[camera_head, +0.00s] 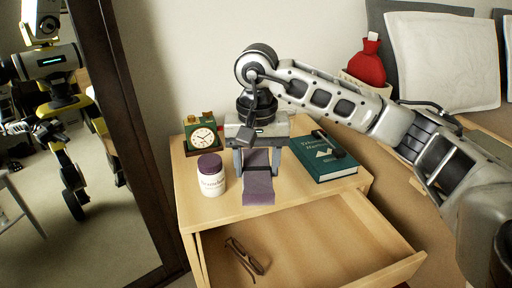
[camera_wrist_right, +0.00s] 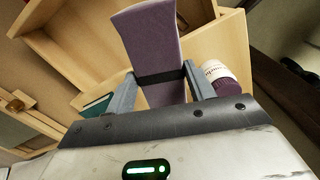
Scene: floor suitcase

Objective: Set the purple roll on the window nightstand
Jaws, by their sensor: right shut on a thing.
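My right gripper (camera_head: 256,172) points down over the nightstand top (camera_head: 296,190). It is shut on the purple roll (camera_head: 258,191), a flat-looking purple piece with a dark band around it. The roll reaches toward the front edge of the top, above the open drawer. I cannot tell whether it touches the wood. In the right wrist view the roll (camera_wrist_right: 151,40) sits between both fingers (camera_wrist_right: 163,85), which grip near the dark band. My left gripper is not in view, apart from a reflection of my body in the mirror.
A jar with a purple lid (camera_head: 212,176) stands close left of the roll. A clock (camera_head: 202,135) is behind it. A green book (camera_head: 322,158) with a black object lies right. The open drawer (camera_head: 320,236) holds glasses (camera_head: 245,257). A mirror (camera_head: 70,200) stands left, the bed right.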

